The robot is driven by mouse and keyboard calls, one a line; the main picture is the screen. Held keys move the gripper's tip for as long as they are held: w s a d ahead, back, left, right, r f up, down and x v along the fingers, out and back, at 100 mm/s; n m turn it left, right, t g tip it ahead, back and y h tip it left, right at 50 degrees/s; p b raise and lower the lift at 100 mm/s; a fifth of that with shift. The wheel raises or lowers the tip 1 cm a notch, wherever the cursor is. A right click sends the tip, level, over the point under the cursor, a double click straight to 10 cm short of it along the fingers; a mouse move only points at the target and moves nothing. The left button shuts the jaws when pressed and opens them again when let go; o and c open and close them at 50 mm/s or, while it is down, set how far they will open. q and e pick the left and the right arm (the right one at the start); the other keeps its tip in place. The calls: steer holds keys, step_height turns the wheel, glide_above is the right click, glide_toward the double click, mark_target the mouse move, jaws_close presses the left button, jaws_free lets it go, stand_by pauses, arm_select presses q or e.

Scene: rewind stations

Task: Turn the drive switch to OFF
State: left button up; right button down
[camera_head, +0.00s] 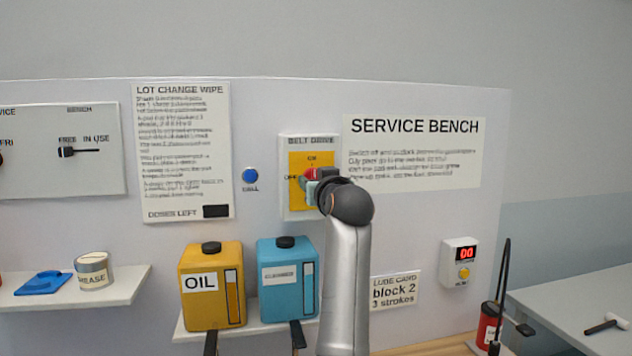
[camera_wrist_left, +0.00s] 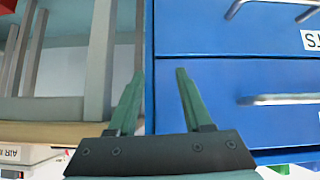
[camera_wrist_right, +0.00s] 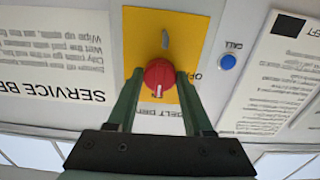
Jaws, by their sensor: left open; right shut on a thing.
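The drive switch is a red knob (camera_wrist_right: 158,74) on a yellow plate (camera_wrist_right: 183,30) marked BELT DRIVE, seen upside down in the right wrist view. Its white mark points toward the ON label, at the lettering end of the plate. In the head view the plate (camera_head: 297,200) shows ON above the knob and OFF to its left. My right gripper (camera_wrist_right: 157,85) has its fingers on both sides of the knob and is shut on it. In the head view my right arm hides part of the switch. My left gripper (camera_wrist_left: 160,73) is open and empty, in front of blue drawers.
A blue button (camera_head: 250,175) sits left of the switch. Below are a yellow OIL can (camera_head: 213,290) and a blue can (camera_head: 288,285) on a shelf. A counter (camera_head: 461,252) with a red display is at right. The drawer unit (camera_wrist_left: 225,80) has protruding handles.

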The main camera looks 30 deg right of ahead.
steer(key=n, duration=0.4)
steer(key=shift+d, duration=0.1)
steer(key=n, duration=0.9)
steer(key=shift+n, duration=2.3)
steer(key=shift+c, duration=1.5)
jaws_free()
